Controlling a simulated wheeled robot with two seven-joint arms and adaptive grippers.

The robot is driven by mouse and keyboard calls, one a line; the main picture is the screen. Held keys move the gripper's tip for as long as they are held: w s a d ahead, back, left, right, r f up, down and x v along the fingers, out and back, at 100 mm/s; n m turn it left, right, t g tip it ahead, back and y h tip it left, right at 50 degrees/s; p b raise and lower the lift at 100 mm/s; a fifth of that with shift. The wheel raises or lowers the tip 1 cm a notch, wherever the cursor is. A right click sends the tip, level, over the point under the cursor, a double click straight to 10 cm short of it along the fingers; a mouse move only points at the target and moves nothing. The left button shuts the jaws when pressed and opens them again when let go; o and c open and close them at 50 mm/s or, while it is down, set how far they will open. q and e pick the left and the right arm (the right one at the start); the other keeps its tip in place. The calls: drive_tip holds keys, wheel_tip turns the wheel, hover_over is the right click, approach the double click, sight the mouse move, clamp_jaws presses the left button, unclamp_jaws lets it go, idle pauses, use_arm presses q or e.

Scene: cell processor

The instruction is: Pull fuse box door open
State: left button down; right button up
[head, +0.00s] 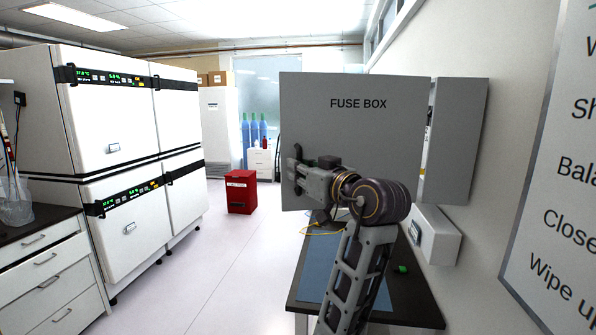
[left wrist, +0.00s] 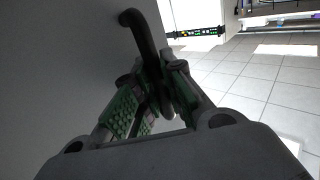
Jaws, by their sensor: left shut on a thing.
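The grey fuse box door (head: 355,103), lettered "FUSE BOX", faces me in the head view and stands swung out from the right wall. The fuse box body (head: 457,135) is on that wall behind it, with a narrow gap showing between them; most of the inside is hidden by the door. My left gripper (head: 297,168) is at the door's left edge. In the left wrist view, the dark curved door handle (left wrist: 141,28) runs down between the green-padded fingers of my left gripper (left wrist: 163,90), which are shut on it. My right gripper is not in view.
A dark-topped table (head: 413,290) with a blue mat stands below the door. A white wall unit (head: 435,236) is under the fuse box. A red bin (head: 241,192) stands on the open floor to the left. White incubators (head: 112,125) line the left side.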

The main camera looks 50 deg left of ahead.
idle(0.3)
use_arm(q)
drive_tip(key=c, duration=1.5)
unclamp_jaws()
drive_tip(key=d, duration=0.4)
drive_tip(key=s+d, duration=0.1)
drive_tip(key=d, duration=0.7)
drive_tip(key=shift+s, duration=0.35)
